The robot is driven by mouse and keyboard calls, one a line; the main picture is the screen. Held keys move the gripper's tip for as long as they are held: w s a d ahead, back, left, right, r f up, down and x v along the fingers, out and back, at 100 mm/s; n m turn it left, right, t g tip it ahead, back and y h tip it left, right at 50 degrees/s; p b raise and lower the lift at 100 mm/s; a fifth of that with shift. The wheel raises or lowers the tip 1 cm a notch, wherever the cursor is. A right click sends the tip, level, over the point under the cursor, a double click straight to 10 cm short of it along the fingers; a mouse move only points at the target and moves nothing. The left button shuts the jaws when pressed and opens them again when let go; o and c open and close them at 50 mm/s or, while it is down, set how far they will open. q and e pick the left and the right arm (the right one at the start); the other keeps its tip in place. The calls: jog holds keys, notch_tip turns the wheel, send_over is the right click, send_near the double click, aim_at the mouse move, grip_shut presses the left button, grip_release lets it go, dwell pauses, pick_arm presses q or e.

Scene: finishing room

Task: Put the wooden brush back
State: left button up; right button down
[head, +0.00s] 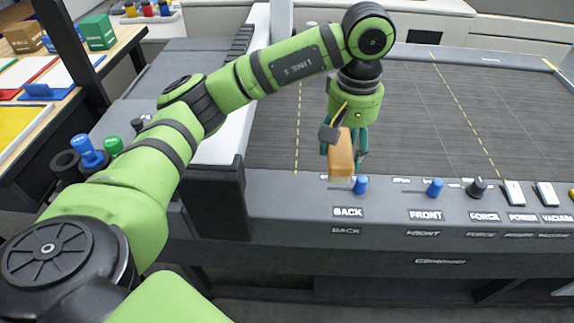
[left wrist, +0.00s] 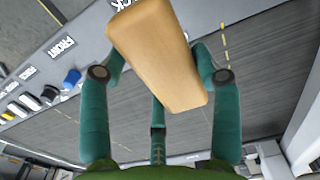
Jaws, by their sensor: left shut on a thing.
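The wooden brush shows as a light tan wooden block (head: 341,158). It also shows in the left wrist view (left wrist: 160,52), lying tilted between the fingers. My left gripper (head: 343,145), with teal fingers, is shut on it and holds it near the front edge of the grey machine, by the BACK knob. The underside and any bristles are hidden. My right gripper is in neither view.
The machine's front panel (head: 300,207) carries a blue BACK knob (head: 360,185), a blue FRONT knob (head: 434,188), a black FORCE knob (head: 476,187) and white switches. The dark slatted bed (head: 400,110) behind is clear. A wooden table with boxes (head: 98,32) stands at the left.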

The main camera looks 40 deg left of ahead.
pick_arm(q)
jog(key=s+a+f, duration=0.1)
jog(key=a, duration=0.1)
jog(key=s+a+f+p, duration=0.1)
jog(key=a+f, duration=0.1)
jog(key=a, duration=0.1)
jog(key=s+a+f+p, duration=0.1)
jog(key=a+f, duration=0.1)
jog(key=a, duration=0.1)
jog(key=shift+s, duration=0.3)
jog(key=shift+s+a+f, duration=0.15)
jog(key=shift+a, duration=0.15)
notch_tip(320, 180, down, 4)
jog(key=shift+r+p, duration=0.1)
jog(key=shift+p, duration=0.95)
jog(key=shift+f, duration=0.2)
jog(key=shift+f+b, duration=0.25)
jog(key=shift+b, duration=0.05)
jog(key=o, duration=1)
jog(key=shift+r, duration=0.1)
